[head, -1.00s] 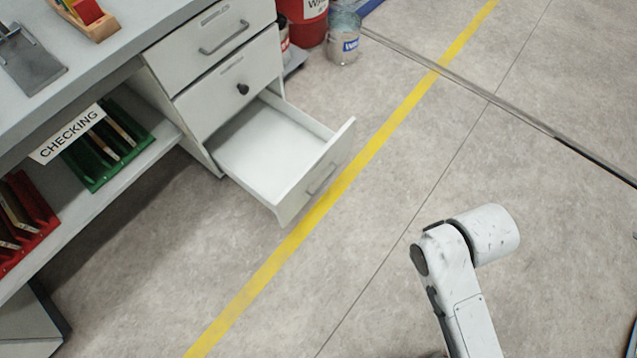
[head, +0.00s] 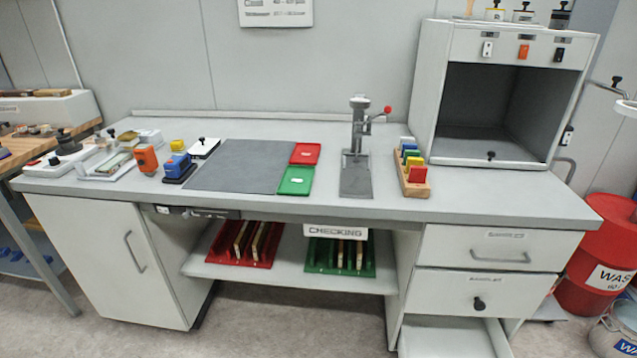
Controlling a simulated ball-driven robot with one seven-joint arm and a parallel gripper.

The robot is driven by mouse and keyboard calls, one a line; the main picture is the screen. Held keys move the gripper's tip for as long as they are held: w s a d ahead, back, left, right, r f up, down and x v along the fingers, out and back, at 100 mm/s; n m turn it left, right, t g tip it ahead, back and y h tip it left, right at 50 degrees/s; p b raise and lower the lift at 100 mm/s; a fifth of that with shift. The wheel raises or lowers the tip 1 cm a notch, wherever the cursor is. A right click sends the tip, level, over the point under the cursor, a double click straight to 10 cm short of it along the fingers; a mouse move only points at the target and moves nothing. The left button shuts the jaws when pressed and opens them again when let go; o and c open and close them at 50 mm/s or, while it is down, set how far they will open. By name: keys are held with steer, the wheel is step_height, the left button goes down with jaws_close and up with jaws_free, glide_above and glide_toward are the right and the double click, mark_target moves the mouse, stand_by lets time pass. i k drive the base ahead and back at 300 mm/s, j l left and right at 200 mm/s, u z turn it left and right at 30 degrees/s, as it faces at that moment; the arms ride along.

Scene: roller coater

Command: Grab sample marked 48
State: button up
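No mark 48 is readable at this size. Several thin, upright panels that may be samples (head: 243,240) stand in the red rack (head: 222,257) on the shelf under the bench. More panels (head: 342,252) stand in the green rack (head: 316,262) to its right, partly hidden by the CHECKING sign (head: 335,231). A wooden block (head: 416,191) on the bench top holds several small coloured pieces (head: 411,160). My gripper and arm are not in view, so I cannot see whether the gripper is open or shut.
The bench top (head: 480,205) carries a grey mat (head: 240,168), red and green trays (head: 297,180), a lever stand (head: 357,150) and an open-fronted cabinet (head: 500,95). The bottom drawer (head: 450,338) stands open at right. Red waste drum (head: 597,255) is far right.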

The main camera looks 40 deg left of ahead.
mark_target(117, 161)
steer(key=u, duration=2)
steer(key=i, duration=0.1)
